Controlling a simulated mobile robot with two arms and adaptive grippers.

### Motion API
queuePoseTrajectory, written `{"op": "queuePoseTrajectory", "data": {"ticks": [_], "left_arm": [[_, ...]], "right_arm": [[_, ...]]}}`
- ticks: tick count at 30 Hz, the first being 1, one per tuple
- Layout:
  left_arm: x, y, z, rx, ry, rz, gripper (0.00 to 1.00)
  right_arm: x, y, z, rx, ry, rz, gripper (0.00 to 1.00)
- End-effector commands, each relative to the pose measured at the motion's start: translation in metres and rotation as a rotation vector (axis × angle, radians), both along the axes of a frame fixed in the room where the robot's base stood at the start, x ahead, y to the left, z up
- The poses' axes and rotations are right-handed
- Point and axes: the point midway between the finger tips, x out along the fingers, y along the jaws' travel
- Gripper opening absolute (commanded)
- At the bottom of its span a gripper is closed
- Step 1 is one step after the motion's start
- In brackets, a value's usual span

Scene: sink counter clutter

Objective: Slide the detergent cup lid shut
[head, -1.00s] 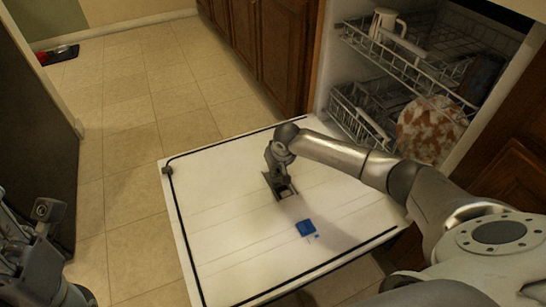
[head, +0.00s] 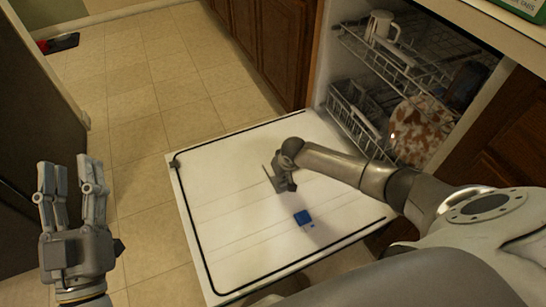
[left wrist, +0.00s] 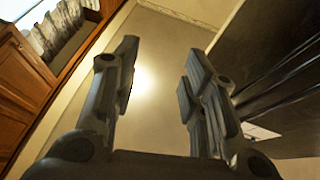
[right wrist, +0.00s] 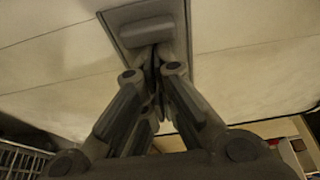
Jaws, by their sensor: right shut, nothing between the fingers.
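The detergent cup (right wrist: 180,12) is a grey rectangular fitting in the white inner face of the open dishwasher door (head: 230,225). The right wrist view shows its frame and a raised block, likely the lid (right wrist: 145,30); how far it is shut I cannot tell. My right gripper (head: 284,188) points down at the cup and hides most of it in the head view. Its fingertips (right wrist: 153,62) are together and empty, at the near edge of the cup; contact is unclear. My left gripper (head: 75,170) is open and empty, fingers upward, left of the door.
A blue piece (head: 302,217) lies on the door near the cup. The dishwasher racks (head: 370,120) hold a white mug (head: 381,25) and a brown-patterned plate (head: 418,130). Wooden cabinets (head: 270,45) stand behind. The tiled floor (head: 145,110) left of the door is clear.

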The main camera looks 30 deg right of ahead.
Motion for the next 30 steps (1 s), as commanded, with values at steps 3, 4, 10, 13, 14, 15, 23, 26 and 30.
{"op": "queuePoseTrajectory", "data": {"ticks": [3, 4, 10, 13, 14, 15, 23, 26, 30], "left_arm": [[0.007, 0.001, -0.015, 0.028, 0.102, 0.007, 0.4], [0.008, 0.001, -0.019, 0.034, 0.123, 0.008, 0.4], [0.012, 0.002, -0.033, 0.053, 0.195, 0.012, 0.4], [0.012, 0.002, -0.034, 0.054, 0.199, 0.012, 0.4], [0.012, 0.002, -0.034, 0.054, 0.198, 0.012, 0.4], [0.012, 0.002, -0.034, 0.054, 0.198, 0.012, 0.4], [0.012, 0.002, -0.034, 0.054, 0.195, 0.011, 0.4], [0.012, 0.002, -0.033, 0.054, 0.195, 0.011, 0.4], [0.012, 0.002, -0.033, 0.054, 0.195, 0.011, 0.4]], "right_arm": [[-0.004, 0.0, 0.002, 0.0, 0.0, 0.0, 0.0], [-0.004, 0.0, 0.002, 0.0, 0.0, 0.0, 0.0], [-0.008, 0.0, 0.0, -0.001, 0.003, 0.001, 0.0], [-0.009, 0.0, -0.001, -0.001, 0.006, 0.001, 0.0], [-0.009, 0.0, -0.002, -0.001, 0.006, 0.001, 0.0], [-0.01, 0.0, -0.002, -0.002, 0.007, 0.0, 0.0], [-0.012, 0.0, -0.002, -0.002, 0.012, 0.0, 0.0], [-0.014, 0.0, 0.004, -0.001, 0.013, 0.0, 0.0], [-0.019, 0.001, 0.02, -0.001, 0.01, 0.003, 0.0]]}}
